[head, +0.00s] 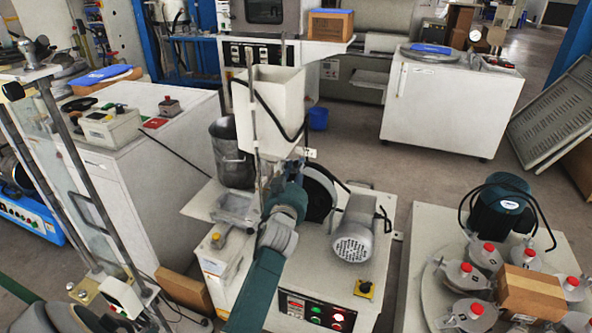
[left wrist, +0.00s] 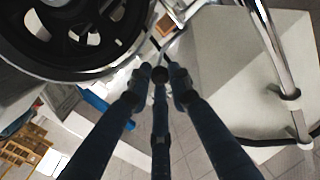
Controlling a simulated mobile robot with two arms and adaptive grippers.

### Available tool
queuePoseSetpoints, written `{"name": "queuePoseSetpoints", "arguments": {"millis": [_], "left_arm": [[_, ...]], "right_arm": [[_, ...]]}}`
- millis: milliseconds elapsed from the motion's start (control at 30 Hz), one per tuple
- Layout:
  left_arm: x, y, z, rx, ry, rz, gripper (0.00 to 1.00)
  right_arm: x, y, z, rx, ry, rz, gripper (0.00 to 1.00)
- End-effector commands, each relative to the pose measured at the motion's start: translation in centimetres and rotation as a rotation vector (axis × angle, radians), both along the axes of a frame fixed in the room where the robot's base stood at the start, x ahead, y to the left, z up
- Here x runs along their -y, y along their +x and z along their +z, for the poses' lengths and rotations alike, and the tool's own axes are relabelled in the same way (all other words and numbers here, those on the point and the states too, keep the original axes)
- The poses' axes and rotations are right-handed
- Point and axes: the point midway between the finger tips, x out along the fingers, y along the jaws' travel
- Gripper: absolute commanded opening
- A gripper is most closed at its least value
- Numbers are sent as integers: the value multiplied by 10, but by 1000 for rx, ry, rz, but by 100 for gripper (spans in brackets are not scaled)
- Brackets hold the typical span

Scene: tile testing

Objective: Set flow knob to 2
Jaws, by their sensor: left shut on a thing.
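My left gripper (head: 299,160) reaches up to the foot of the cream hopper (head: 270,100) on the machine in the middle of the head view. In the left wrist view my left gripper's fingers (left wrist: 160,82) come together on a small dark round knob (left wrist: 160,74), which I take to be the flow knob. The gripper is shut on it. In the head view the arm and gripper hide the knob. No scale or number on it can be read. My right gripper does not show in either view.
A dark wheel (head: 319,194) stands just right of my left gripper, and it fills the upper left of the wrist view (left wrist: 75,62). A motor (head: 354,232) is beside it. A metal bucket (head: 232,160) stands left of the hopper. A black cable hangs by the hopper.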

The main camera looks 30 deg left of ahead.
Motion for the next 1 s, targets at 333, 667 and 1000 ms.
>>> {"name": "queuePoseSetpoints", "arguments": {"millis": [333,667,1000], "left_arm": [[24,5,-3,-4,-4,1,0],[23,5,-3,-5,-1,1,27],[29,-5,-3,-5,-2,0,27]], "right_arm": [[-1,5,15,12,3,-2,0],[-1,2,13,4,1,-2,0],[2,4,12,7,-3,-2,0]]}}
